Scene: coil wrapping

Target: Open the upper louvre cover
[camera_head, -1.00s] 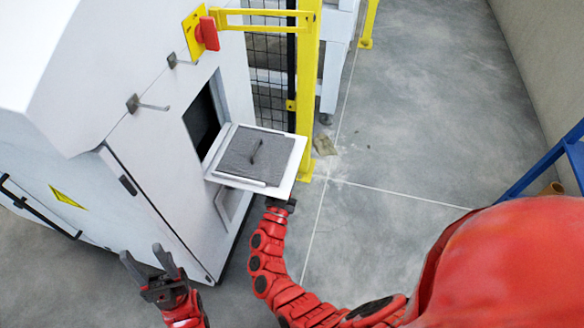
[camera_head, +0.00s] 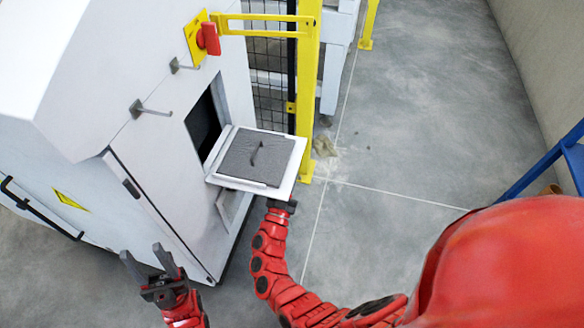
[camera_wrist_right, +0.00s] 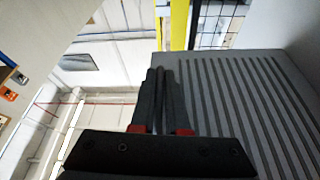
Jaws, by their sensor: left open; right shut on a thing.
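The upper louvre cover (camera_head: 290,178) stands swung out from the white cabinet, tilted out nearly flat. A dark grey pad with a small handle shows on its upturned inner face. Beside it, the dark opening (camera_head: 204,128) in the cabinet is exposed. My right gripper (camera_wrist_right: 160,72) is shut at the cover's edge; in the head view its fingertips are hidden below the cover. The slatted face of the cover (camera_wrist_right: 265,110) fills the right of the right wrist view. My left gripper (camera_head: 143,252) is open and empty, in front of the cabinet, apart from the cover.
The white cabinet (camera_head: 75,120) has thin brackets (camera_head: 150,108) sticking out and a red switch (camera_head: 208,38) above the opening. A yellow post (camera_head: 306,90) with mesh stands close behind the cover. A blue frame (camera_head: 545,160) stands far right.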

